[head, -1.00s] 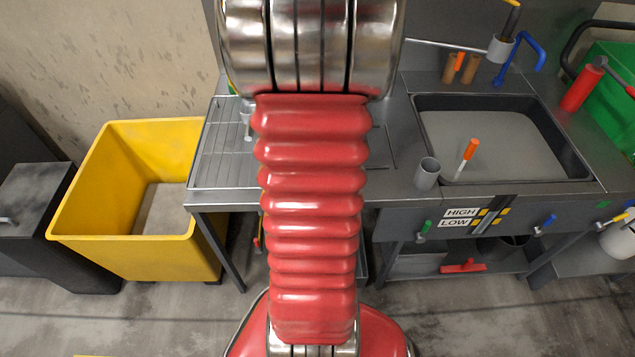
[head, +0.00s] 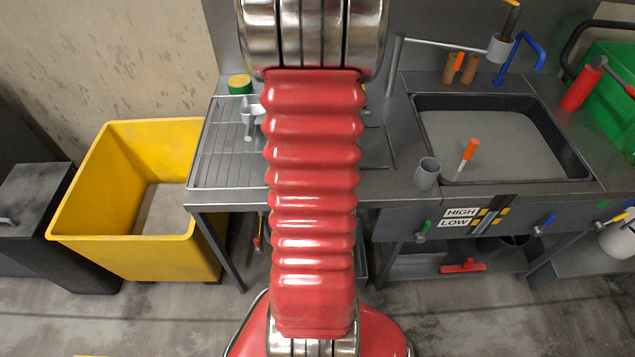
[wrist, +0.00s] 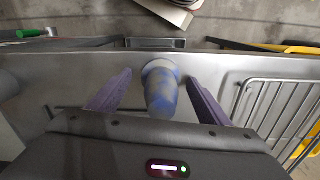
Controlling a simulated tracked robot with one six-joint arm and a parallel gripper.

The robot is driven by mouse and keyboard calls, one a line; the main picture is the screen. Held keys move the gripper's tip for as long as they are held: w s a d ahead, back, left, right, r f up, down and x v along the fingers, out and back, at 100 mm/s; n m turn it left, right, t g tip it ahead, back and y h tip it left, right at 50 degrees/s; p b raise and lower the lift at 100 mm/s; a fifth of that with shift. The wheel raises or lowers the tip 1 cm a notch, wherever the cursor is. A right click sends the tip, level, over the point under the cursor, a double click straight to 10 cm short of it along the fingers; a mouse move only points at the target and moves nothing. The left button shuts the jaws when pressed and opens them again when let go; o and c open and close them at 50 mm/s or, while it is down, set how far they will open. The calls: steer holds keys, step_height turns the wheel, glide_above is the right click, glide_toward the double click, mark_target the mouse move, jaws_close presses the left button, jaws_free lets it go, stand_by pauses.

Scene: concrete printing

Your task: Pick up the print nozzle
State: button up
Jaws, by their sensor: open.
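A mottled blue and grey tapered piece (wrist: 163,92), which looks like the print nozzle, is on the metal worktop just beside the wire drainer, in the wrist view. I cannot tell how far the fingers are above the worktop. In the head view my arm hides this piece and my gripper.
The wire drainer (head: 222,160) holds a grey spouted piece (head: 250,118). A green and yellow round container (head: 239,84) stands behind. A grey cup (head: 426,173) stands left of the slurry-filled basin (head: 515,145). A yellow bin (head: 130,255) is at left.

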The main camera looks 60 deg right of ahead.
steer(key=shift+c, duration=0.4)
steer(key=c, duration=1.2)
step_height(320, 180, up, 10)
steer(key=shift+r, duration=0.1)
stand_by(0.7)
